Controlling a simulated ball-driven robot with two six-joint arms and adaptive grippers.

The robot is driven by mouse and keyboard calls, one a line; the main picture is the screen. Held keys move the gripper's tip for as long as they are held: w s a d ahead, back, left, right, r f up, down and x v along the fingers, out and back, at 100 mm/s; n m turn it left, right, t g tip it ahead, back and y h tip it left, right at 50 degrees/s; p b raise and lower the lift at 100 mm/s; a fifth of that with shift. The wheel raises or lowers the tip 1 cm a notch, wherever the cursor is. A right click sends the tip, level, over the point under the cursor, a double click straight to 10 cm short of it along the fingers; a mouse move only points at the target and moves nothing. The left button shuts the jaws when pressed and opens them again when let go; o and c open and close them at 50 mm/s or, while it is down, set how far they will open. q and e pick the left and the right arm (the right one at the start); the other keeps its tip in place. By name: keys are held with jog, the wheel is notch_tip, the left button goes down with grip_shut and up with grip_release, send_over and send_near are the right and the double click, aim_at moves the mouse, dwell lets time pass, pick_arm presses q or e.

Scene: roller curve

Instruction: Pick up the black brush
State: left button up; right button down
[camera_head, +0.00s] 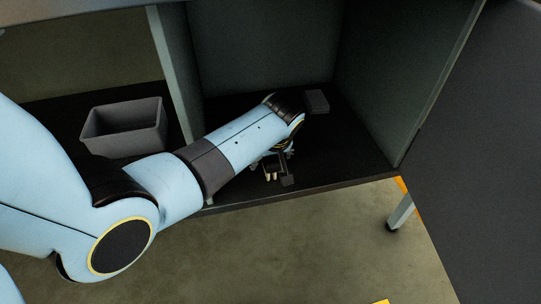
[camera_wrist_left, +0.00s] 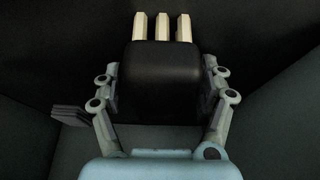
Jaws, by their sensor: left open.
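The black brush (camera_wrist_left: 160,85) has a dark block-shaped body with three pale cream tufts and fills the middle of the left wrist view. In the head view only its cream tufts (camera_head: 271,175) show clearly, on or just above the dark shelf floor; my arm hides most of the rest. My left gripper (camera_head: 274,168) is open and low inside the cabinet. In the left wrist view its two fingers (camera_wrist_left: 160,76) stand on either side of the brush body. I cannot tell whether they touch it. My right gripper is not in view.
A small dark grey block (camera_head: 317,100) lies further back on the cabinet floor (camera_head: 345,150). The cabinet's side wall and a large dark panel (camera_head: 480,170) bound the right.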

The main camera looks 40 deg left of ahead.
pick_arm(q)
jog(key=shift+f, duration=0.1)
jog(key=c, duration=1.3)
jog(key=shift+c, duration=0.2)
